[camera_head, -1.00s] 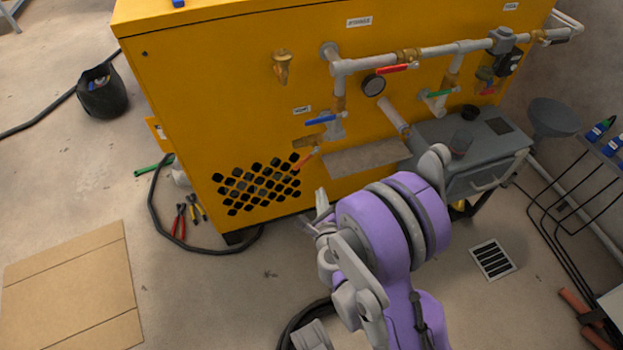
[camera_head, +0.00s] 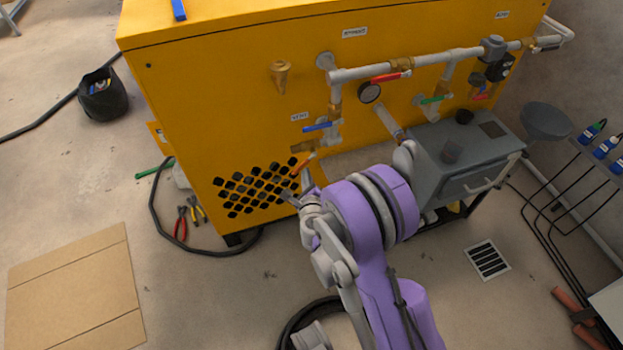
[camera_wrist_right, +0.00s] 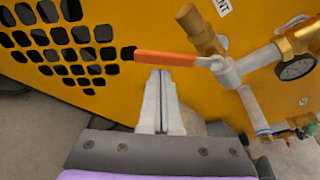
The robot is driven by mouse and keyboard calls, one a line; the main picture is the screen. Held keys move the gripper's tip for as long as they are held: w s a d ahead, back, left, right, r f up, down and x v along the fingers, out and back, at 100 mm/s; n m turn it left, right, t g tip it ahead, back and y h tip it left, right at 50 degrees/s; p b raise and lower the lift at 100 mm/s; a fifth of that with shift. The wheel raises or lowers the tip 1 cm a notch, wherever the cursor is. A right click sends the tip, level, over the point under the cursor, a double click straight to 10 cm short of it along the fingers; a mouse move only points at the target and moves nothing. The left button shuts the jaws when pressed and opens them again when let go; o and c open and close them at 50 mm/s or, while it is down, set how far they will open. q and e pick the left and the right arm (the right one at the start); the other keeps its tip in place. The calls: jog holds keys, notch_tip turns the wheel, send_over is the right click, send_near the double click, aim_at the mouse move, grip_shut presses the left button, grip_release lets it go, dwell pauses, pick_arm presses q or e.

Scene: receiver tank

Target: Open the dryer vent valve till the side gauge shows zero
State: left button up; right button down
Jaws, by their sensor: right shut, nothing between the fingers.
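A valve with an orange lever (camera_head: 303,163) sits low on the yellow cabinet, right of the black grille; the lever also shows in the right wrist view (camera_wrist_right: 165,58), near a label ending in "ENT" (camera_wrist_right: 222,5). The lever lies roughly level in the wrist view. My right gripper (camera_wrist_right: 160,76) is shut and empty, with its fingertips just below the lever; I cannot tell whether they touch. It also shows in the head view (camera_head: 298,190), partly hidden by my wrist. A round gauge (camera_head: 370,92) sits on the pipework; its reading is too small to tell. My left gripper is not in view.
A blue-handled valve (camera_head: 320,126) is just above the orange lever. Red (camera_head: 390,77) and green (camera_head: 436,99) handles are to the right. A grey box (camera_head: 465,155) stands beside the cabinet. A black hose and pliers (camera_head: 181,223) lie on the floor.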

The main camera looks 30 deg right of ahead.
dwell(0.3)
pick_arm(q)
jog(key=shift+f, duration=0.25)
pick_arm(e)
jog(key=shift+w+a+r+m+y, duration=0.2)
jog(key=shift+a+r+m+y, duration=0.4)
jog(key=shift+a+r+m, duration=0.35)
jog(key=shift+d+f, duration=0.1)
jog(key=shift+f, duration=0.05)
